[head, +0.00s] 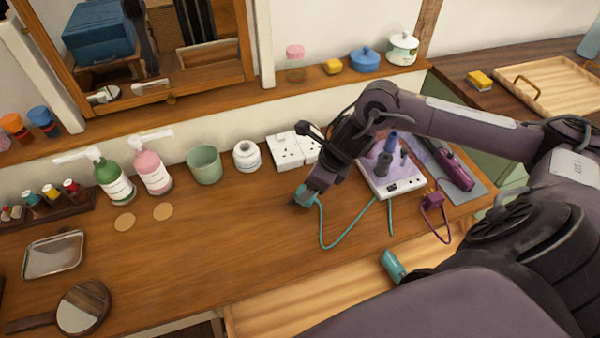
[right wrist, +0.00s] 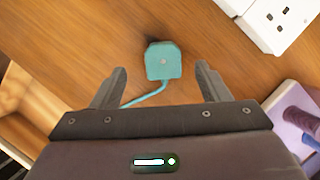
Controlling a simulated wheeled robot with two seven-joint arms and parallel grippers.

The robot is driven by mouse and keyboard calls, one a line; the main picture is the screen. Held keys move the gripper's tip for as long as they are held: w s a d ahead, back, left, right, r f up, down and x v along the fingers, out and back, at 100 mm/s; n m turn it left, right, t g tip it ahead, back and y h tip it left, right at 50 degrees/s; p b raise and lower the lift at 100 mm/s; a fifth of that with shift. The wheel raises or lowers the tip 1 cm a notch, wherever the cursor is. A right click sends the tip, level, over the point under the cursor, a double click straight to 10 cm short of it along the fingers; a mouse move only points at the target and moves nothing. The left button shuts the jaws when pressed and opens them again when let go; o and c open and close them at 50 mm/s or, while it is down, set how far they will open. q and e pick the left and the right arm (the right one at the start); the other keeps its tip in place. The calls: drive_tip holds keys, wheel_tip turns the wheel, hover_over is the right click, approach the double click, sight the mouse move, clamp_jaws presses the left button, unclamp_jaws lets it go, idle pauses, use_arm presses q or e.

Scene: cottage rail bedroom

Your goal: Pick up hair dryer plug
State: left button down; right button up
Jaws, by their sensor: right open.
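The teal hair dryer plug (right wrist: 163,61) lies on the wooden counter, with its teal cord (right wrist: 146,97) running back toward my right gripper (right wrist: 161,72). The gripper is open, with one finger to each side of the plug's near end and a gap on both sides. In the head view my right gripper (head: 307,197) is low over the counter and mostly hides the plug. The teal cord (head: 345,240) loops to the right. A teal piece (head: 393,265), perhaps the hair dryer, shows at the counter's front edge, partly hidden by my arm. My left gripper is out of view.
White wall sockets (head: 285,151) are behind the gripper. A green cup (head: 204,164) and pump bottles (head: 152,170) stand left. The counter's front middle (head: 220,250) is clear.

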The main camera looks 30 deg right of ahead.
drive_tip(key=shift+a+f, duration=0.2)
drive_tip(key=shift+f, duration=0.7)
drive_tip(key=x, duration=0.3)
drive_tip(key=p+x, duration=0.1)
drive_tip(key=x, duration=0.1)
drive_tip(key=shift+w+d+f, duration=0.1)
drive_tip(key=shift+w+d, duration=0.05)
drive_tip(key=shift+d, duration=0.15)
drive_tip(key=c, duration=1.1)
